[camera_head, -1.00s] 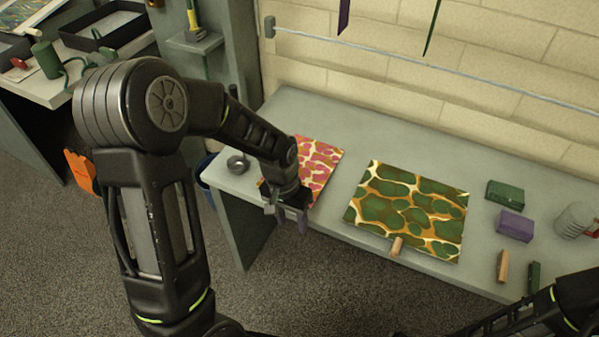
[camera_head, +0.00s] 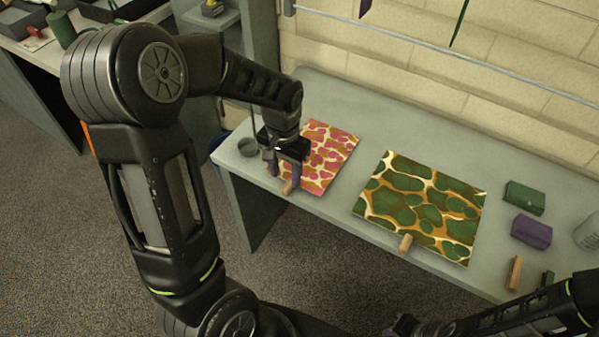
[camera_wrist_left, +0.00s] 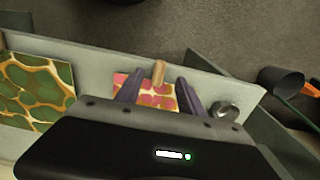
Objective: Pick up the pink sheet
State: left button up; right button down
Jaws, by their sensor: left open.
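The pink sheet (camera_head: 326,152), marbled pink, orange and white, lies flat near the left end of the grey table. A small wooden peg or clip (camera_head: 287,187) is at its front edge. My left gripper (camera_head: 283,172) is open over the left part of the sheet and hides some of it. In the left wrist view the sheet (camera_wrist_left: 157,97) and the wooden peg (camera_wrist_left: 158,72) show between the two open fingers (camera_wrist_left: 164,90). I cannot tell the gap between fingertips and sheet. Part of my right gripper (camera_head: 417,327) shows at the bottom edge; its jaws are unclear.
A green marbled sheet (camera_head: 424,204) with a wooden peg (camera_head: 405,243) lies to the right. Green (camera_head: 524,197) and purple (camera_head: 531,231) blocks sit further right. A round metal object (camera_head: 248,147) is at the table's left end. A wall with a rail stands behind.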

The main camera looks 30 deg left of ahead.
aim_at(286, 187)
pick_arm(q)
jog(key=shift+f, duration=2.6)
grip_shut()
